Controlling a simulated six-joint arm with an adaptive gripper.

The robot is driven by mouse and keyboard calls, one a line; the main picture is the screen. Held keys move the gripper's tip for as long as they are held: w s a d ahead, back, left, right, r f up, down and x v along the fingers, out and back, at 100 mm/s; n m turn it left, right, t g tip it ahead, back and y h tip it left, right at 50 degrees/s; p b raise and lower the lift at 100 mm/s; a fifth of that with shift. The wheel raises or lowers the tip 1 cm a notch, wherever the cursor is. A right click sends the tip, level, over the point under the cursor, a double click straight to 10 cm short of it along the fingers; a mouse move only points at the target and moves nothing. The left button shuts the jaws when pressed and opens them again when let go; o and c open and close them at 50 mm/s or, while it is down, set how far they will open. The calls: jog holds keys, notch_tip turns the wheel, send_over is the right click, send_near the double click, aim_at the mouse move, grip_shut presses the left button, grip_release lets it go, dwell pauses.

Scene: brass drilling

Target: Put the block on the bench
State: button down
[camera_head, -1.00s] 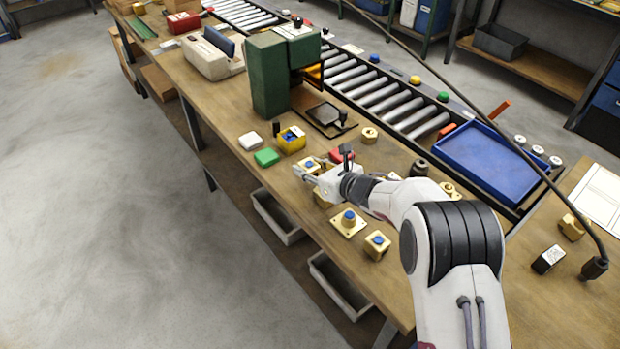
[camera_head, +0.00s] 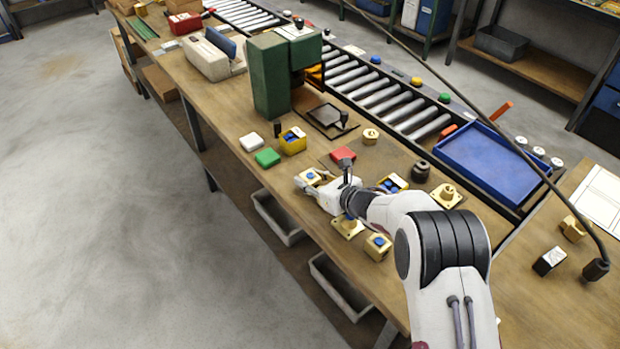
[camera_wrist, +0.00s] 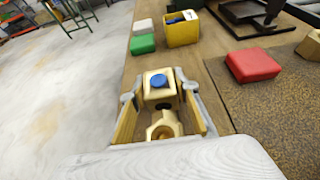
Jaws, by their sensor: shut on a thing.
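My gripper (camera_head: 306,182) is near the front edge of the bench (camera_head: 225,108). It is shut on a brass block (camera_wrist: 160,90) with a blue round top; the block also shows in the head view (camera_head: 311,175). In the wrist view the block sits between the fingertips. Another brass-coloured piece (camera_wrist: 163,127) with a round opening lies between the fingers, nearer the palm; I cannot tell whether it is joined to the block. The gap between block and bench top is hidden.
A green block (camera_head: 267,157), white block (camera_head: 250,141) and yellow box (camera_head: 292,141) stand beyond my gripper. A red block (camera_head: 343,155) lies to its right. A brass plate (camera_head: 346,228) and blue-topped brass block (camera_head: 378,247) sit near the front edge, close to my arm.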

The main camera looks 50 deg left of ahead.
dwell(0.4)
jog(key=c, duration=1.5)
grip_release()
jog(key=shift+f, duration=0.1)
jog(key=shift+v, duration=6.05)
